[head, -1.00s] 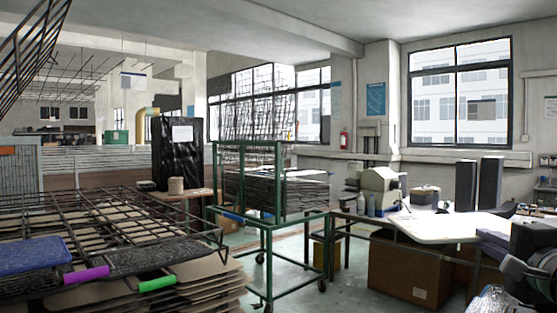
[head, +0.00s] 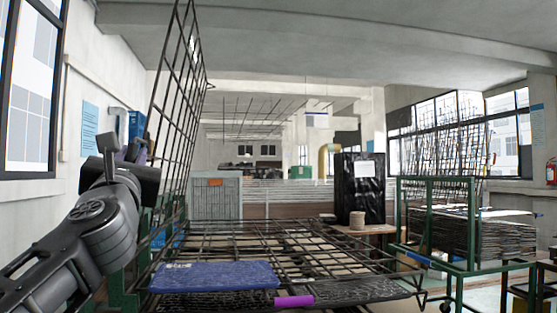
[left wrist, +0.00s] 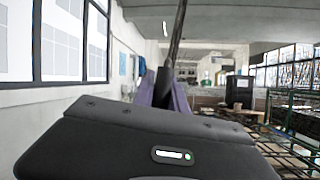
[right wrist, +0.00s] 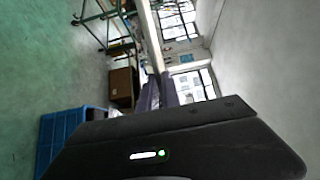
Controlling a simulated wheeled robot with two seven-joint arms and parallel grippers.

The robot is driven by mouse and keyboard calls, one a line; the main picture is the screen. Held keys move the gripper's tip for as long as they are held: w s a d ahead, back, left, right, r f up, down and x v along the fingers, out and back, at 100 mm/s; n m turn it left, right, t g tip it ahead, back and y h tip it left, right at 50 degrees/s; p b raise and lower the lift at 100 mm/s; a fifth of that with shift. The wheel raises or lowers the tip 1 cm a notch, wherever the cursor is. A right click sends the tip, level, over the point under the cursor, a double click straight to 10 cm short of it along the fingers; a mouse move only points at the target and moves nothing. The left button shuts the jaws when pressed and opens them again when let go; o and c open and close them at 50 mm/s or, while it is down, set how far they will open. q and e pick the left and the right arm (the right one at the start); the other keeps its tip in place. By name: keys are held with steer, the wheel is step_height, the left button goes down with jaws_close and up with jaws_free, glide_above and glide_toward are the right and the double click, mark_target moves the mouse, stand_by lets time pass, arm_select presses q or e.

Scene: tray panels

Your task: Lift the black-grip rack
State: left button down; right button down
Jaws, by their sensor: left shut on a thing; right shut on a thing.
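The black-grip rack (head: 164,75) is a dark wire grid raised steeply at the left of the head view, its top cut off by the frame. My left gripper (head: 143,155) is at its left edge. In the left wrist view the purple-grey fingers of my left gripper (left wrist: 166,95) are closed around a black grip (left wrist: 165,80) on a dark bar. My right gripper (right wrist: 156,92) shows only in the right wrist view.
A flat wire rack with a purple grip (head: 294,301) and a blue pad (head: 215,275) lies below the raised rack. A green trolley (head: 438,205) stands at the right, with a black wrapped box (head: 360,195) behind. A blue crate (right wrist: 58,140) is on the floor in the right wrist view.

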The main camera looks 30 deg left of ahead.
arm_select(q)
steer(key=shift+w+f, duration=0.15)
steer(key=c, duration=1.4)
jaws_free()
steer(key=shift+o, duration=0.3)
steer(key=shift+d, duration=0.1)
steer(key=shift+s+d+f, duration=0.1)
steer(key=shift+s+d, duration=0.05)
steer(key=shift+s, duration=0.15)
steer(key=b+v, duration=0.4)
steer(key=v, duration=0.7)
steer(key=shift+d, duration=0.2)
steer(key=shift+s, duration=0.1)
